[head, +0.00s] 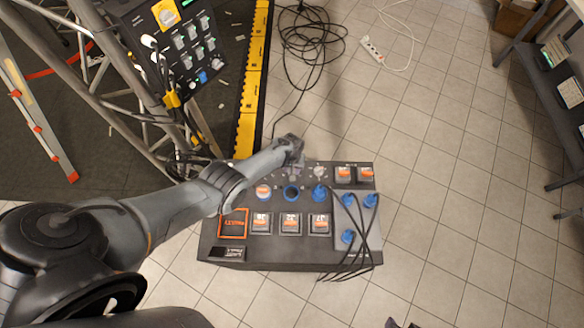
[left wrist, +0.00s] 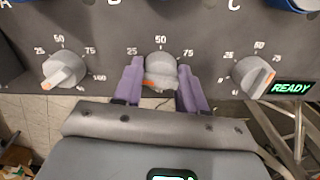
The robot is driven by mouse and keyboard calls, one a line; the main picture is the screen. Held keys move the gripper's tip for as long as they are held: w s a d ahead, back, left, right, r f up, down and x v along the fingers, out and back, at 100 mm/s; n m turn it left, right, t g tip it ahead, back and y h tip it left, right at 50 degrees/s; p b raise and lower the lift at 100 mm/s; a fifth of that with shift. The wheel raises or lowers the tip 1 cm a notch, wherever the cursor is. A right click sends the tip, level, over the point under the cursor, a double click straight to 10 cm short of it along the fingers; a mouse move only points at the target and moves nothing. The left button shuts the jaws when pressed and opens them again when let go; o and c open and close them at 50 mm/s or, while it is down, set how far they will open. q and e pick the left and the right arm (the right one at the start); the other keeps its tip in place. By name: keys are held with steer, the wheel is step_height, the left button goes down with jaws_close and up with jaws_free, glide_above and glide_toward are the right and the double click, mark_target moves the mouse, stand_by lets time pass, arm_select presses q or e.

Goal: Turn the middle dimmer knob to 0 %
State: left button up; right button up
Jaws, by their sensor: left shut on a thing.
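The control panel (head: 300,255) lies on the tiled floor. The middle dimmer knob (left wrist: 161,68), grey with an orange mark, sits between the purple fingers of my left gripper (left wrist: 160,84). The fingers are shut on its two sides. Its orange mark points to the lower left; the 0 and 100 labels are hidden by the fingers. In the head view my left gripper (head: 295,160) covers this knob at the panel's far edge. The left knob (left wrist: 65,70) points to the lower left. The right knob (left wrist: 252,77) has its orange mark on the right side. My right gripper is not seen.
Blue plugs with black cables (head: 347,236) stand on the panel's right part. A green READY display (left wrist: 292,88) is beside the right knob. Black cable coils (head: 308,35) and a white power strip (head: 372,50) lie on the floor beyond. A truss (head: 130,80) stands left.

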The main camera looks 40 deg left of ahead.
arm_select(q)
steer(key=n, duration=0.5)
steer(key=shift+n, duration=1.2)
steer(key=shift+b, duration=0.3)
steer(key=shift+n, duration=0.3)
steer(key=o, duration=1)
steer(key=shift+o, duration=0.2)
